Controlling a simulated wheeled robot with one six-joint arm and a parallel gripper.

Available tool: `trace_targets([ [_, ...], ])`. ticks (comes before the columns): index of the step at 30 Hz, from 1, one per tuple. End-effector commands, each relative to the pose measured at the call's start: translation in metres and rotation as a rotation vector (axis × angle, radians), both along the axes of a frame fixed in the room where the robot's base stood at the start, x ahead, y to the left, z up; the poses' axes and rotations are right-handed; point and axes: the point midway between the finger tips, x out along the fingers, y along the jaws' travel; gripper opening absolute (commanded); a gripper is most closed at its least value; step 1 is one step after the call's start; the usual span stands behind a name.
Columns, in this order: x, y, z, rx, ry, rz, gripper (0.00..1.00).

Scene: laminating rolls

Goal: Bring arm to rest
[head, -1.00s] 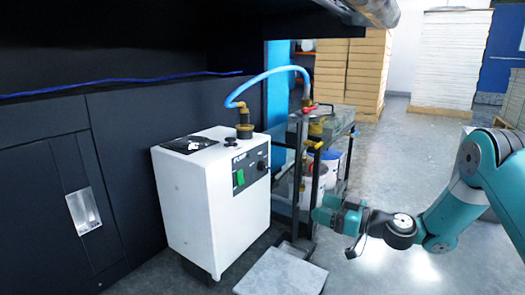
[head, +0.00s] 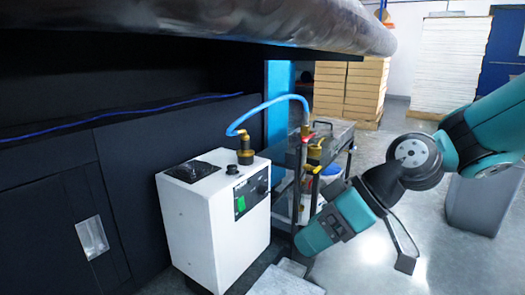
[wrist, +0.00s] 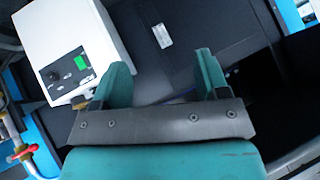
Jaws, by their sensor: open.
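My gripper (wrist: 160,72) shows in the wrist view with its two teal fingers spread apart and nothing between them. In the head view my teal arm comes in from the right and bends down to the left. Its lower end hangs in front of the cart, to the right of the white box unit (head: 215,225). I cannot make out the fingers there. The white unit, with a green switch, also shows in the wrist view (wrist: 65,25) beyond the left finger.
A large wrapped roll (head: 300,22) spans the top of the head view. A dark cabinet (head: 45,210) stands at left. A metal cart (head: 335,140) with a blue hose stands behind my arm. A grey bin (head: 480,203) is at right. Stacked boards (head: 345,88) stand at the back.

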Motion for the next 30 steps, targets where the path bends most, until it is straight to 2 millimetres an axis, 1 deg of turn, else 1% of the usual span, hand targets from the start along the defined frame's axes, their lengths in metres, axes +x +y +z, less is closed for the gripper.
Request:
trace_targets([
  [1, -0.024, -0.004, 0.023, -0.058, 0.034, -0.017, 0.68],
  [3, -0.051, -0.013, 0.034, -0.139, 0.094, -0.058, 0.68],
  [6, -0.084, -0.028, 0.046, -0.232, 0.158, -0.122, 0.68],
  [9, -0.112, -0.042, 0.055, -0.311, 0.209, -0.189, 0.68],
  [14, -0.151, -0.067, 0.068, -0.415, 0.276, -0.302, 0.68],
  [15, -0.15, -0.066, 0.08, -0.414, 0.282, -0.304, 0.68],
  [20, -0.148, -0.066, 0.115, -0.413, 0.282, -0.301, 0.68],
  [23, -0.148, -0.066, 0.142, -0.412, 0.281, -0.301, 0.68],
  [26, -0.148, -0.065, 0.173, -0.41, 0.28, -0.3, 0.68],
  [29, -0.148, -0.065, 0.212, -0.41, 0.279, -0.299, 0.68],
  [30, -0.147, -0.065, 0.228, -0.41, 0.279, -0.299, 0.68],
])
